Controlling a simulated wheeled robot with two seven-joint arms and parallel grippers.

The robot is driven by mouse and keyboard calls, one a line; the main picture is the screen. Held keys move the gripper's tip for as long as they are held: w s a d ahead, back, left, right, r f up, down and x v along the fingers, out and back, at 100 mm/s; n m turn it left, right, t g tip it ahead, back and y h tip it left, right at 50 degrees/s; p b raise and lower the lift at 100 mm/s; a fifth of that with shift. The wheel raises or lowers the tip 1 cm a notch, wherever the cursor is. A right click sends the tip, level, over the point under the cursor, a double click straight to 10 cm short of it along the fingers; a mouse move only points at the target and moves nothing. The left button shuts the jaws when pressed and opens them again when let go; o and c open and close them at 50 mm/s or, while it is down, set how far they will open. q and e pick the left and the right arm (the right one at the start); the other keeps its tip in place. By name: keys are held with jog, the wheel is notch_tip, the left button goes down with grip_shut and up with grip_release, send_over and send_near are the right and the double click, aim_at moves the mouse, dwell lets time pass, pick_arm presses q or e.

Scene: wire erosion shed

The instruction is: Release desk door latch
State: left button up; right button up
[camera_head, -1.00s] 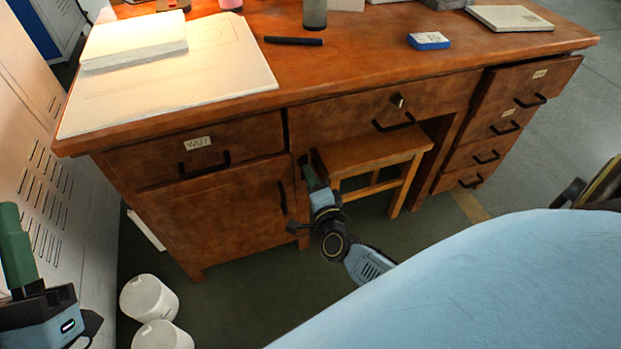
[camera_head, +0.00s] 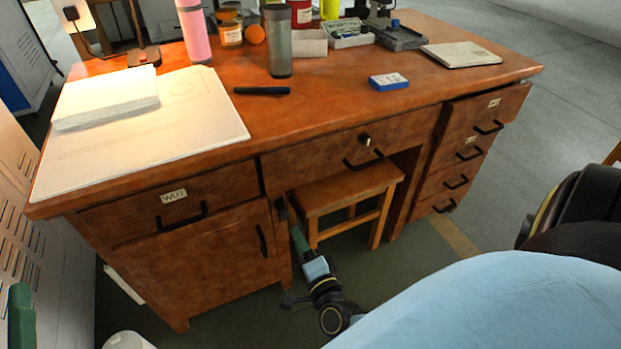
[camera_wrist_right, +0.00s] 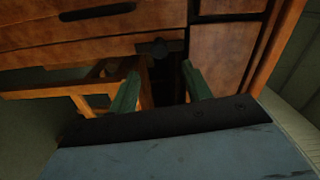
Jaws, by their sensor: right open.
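The brown desk (camera_head: 330,105) has a door (camera_head: 200,262) at its lower left, shut, with a black vertical handle (camera_head: 262,241). A small dark fitting, apparently the latch (camera_head: 281,209), sits beside the door's upper right edge. It also shows in the right wrist view (camera_wrist_right: 158,47), beyond the fingertips. My right gripper (camera_head: 297,234) is below it, beside the stool. In the right wrist view its green fingers (camera_wrist_right: 160,85) are apart with nothing between them. Only a green part of my left gripper (camera_head: 20,312) shows at the lower left edge.
A wooden stool (camera_head: 345,193) stands under the desk, close to the right gripper. A drawer (camera_head: 155,208) is above the door. Right-hand drawers (camera_head: 470,155) stand partly staggered. A white bin (camera_head: 125,341) is on the floor at lower left.

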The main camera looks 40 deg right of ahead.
pick_arm(q)
notch_tip(320, 180, down, 6)
jog(key=a+g+y+p, duration=0.1)
jog(key=g, duration=0.3)
jog(key=shift+w, duration=0.35)
pick_arm(e)
jog(key=v, duration=0.6)
pick_arm(q)
jog(key=shift+r, duration=0.1)
pick_arm(e)
jog(key=shift+s+f, duration=0.1)
